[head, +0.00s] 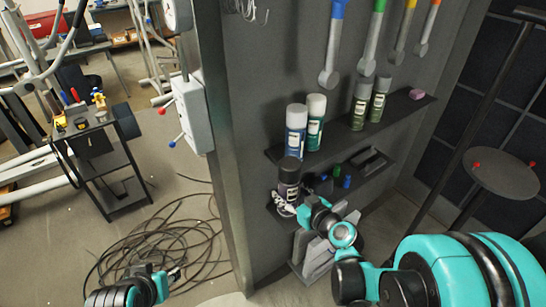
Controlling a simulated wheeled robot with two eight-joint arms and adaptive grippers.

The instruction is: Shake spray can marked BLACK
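A dark spray can with a black cap (289,172) stands upright at the left end of the lower shelf; its label is too small to read. My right gripper (284,205) is at the can's lower part, with its silver fingers close against it. I cannot tell whether they are closed around the can, as the far side is hidden. My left gripper (172,272) is low at the bottom left, over the floor and away from the shelves. Its fingers are too small and dark to read.
Blue (296,132) and green (315,122) white-capped cans stand on the upper shelf, with two olive cans (360,105) farther right. Wrenches (332,50) hang above. Cables (165,255) lie on the floor; a cart (100,150) stands left.

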